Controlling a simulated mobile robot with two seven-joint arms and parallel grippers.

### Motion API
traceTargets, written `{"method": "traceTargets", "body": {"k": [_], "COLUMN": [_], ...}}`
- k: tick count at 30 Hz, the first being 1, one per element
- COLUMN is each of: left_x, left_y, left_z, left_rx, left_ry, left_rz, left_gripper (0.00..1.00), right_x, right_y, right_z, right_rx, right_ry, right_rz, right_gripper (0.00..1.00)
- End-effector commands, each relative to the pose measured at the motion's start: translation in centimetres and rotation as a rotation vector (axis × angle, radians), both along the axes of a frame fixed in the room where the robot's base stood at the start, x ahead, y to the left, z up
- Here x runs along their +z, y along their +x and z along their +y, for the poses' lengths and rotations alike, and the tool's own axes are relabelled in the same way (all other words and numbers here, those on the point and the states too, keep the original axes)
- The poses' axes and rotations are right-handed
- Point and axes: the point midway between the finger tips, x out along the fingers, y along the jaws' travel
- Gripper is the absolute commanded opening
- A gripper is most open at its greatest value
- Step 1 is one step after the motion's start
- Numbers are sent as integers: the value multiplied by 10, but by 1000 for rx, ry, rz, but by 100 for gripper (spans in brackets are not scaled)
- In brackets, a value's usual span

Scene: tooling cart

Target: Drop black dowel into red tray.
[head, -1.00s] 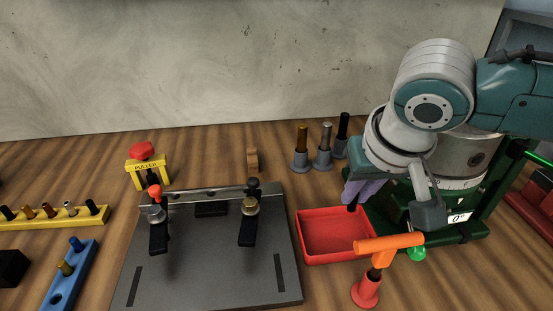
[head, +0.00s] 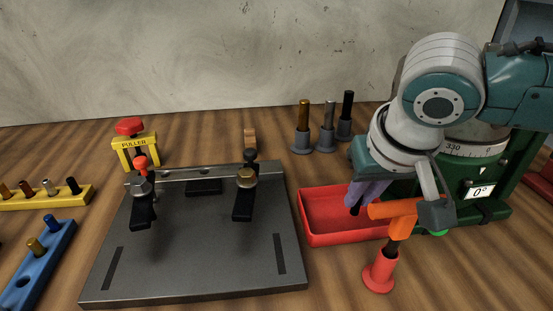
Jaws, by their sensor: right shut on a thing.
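My right gripper (head: 364,193), with purple fingers, is shut on a black dowel (head: 355,210). Only the dowel's lower end shows below the fingers. It appears over the right part of the red tray (head: 312,237); its exact height above the floor is hard to tell. The tray's right end is partly hidden by my gripper and the orange-handled tool. The visible tray floor is empty. My left gripper is out of view.
An orange-handled tool (head: 394,209) in a red stand (head: 379,274) is close in front of my gripper. A green machine (head: 480,195) stands right of the tray. Several holders with pins (head: 326,138) stand behind. A grey fixture plate (head: 200,250) lies left.

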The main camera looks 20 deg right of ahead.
Motion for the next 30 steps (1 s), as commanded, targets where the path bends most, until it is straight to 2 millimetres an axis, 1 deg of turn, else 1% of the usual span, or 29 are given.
{"method": "traceTargets", "body": {"k": [2, 3, 9, 12, 19, 22, 26, 30], "left_x": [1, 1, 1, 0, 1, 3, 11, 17], "left_y": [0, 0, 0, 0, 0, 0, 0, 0], "left_z": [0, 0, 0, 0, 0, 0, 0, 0], "left_rx": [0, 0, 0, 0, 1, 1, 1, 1], "left_ry": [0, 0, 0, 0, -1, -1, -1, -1], "left_rz": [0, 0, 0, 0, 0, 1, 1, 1], "left_gripper": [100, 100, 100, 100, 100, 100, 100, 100], "right_x": [1, 1, 1, 1, 1, 8, 30, 57], "right_y": [0, 0, 0, 0, 0, -2, -10, -21], "right_z": [0, 0, 0, 0, 0, 1, 3, 7], "right_rx": [0, 0, 0, 0, 0, 2, 4, 3], "right_ry": [0, 0, 0, 0, 0, 1, 0, 1], "right_rz": [0, 0, 0, 0, 0, 0, -2, -1], "right_gripper": [0, 19, 42, 51, 51, 51, 51, 51]}}
